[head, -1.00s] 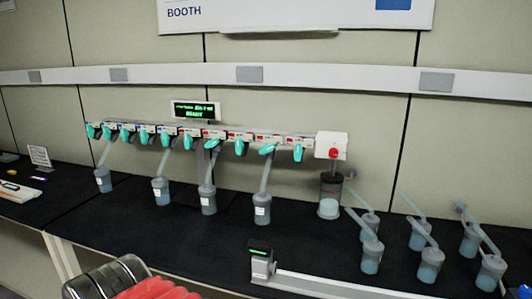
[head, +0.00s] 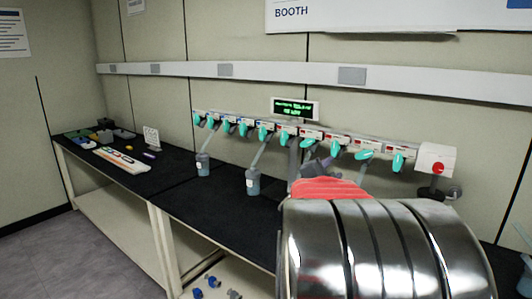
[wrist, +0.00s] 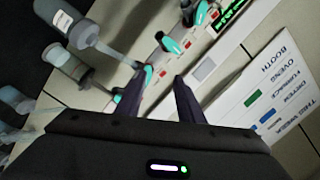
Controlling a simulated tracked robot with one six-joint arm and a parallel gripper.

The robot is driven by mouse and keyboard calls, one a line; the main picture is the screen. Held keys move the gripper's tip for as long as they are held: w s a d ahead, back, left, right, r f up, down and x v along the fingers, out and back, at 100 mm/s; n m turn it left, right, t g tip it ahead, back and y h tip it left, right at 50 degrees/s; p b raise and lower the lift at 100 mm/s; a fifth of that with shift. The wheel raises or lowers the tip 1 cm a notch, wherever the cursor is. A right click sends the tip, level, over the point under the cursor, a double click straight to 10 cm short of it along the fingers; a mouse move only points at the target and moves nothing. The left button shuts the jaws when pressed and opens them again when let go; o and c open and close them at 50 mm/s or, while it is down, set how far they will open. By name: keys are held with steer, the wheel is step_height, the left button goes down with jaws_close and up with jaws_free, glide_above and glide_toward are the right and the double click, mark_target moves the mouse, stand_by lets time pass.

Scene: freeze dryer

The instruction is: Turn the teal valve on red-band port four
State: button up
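A white manifold rail (head: 383,152) carries a row of teal valves, with blue bands on its left part and red bands on its right part. The rightmost red-band teal valve (head: 398,162) hangs down beside the white end box. Another red-band valve (head: 364,154) is turned more sideways. Port numbers are too small to read. My gripper (wrist: 166,77) is open and empty in the wrist view, its two dark fingers pointing at the rail. A teal valve (wrist: 146,77) shows close beside the left fingertip; contact cannot be told. In the head view my arm hides much of the area below the rail.
Flasks hang from the rail, such as a left one (head: 203,165) and a middle one (head: 253,182). A white box with a red knob (head: 437,168) ends the rail. A lit display (head: 295,109) stands above it.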

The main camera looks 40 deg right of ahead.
mark_target(365, 155)
steer(key=s+d+m+g, duration=0.1)
steer(key=s, duration=0.1)
steer(key=s+d+m+g+h, duration=0.1)
steer(key=s+d, duration=0.1)
steer(key=shift+d, duration=0.15)
steer(key=d, duration=0.4)
steer(key=w+d, duration=0.1)
steer(key=d, duration=0.4)
steer(key=w+d, duration=0.1)
steer(key=d, duration=0.3)
steer(key=shift+w+d, duration=0.1)
steer(key=shift+d, duration=0.2)
steer(key=shift+c, duration=0.6)
jaws_close()
steer(key=shift+a+f, duration=0.1)
steer(key=shift+a, duration=0.05)
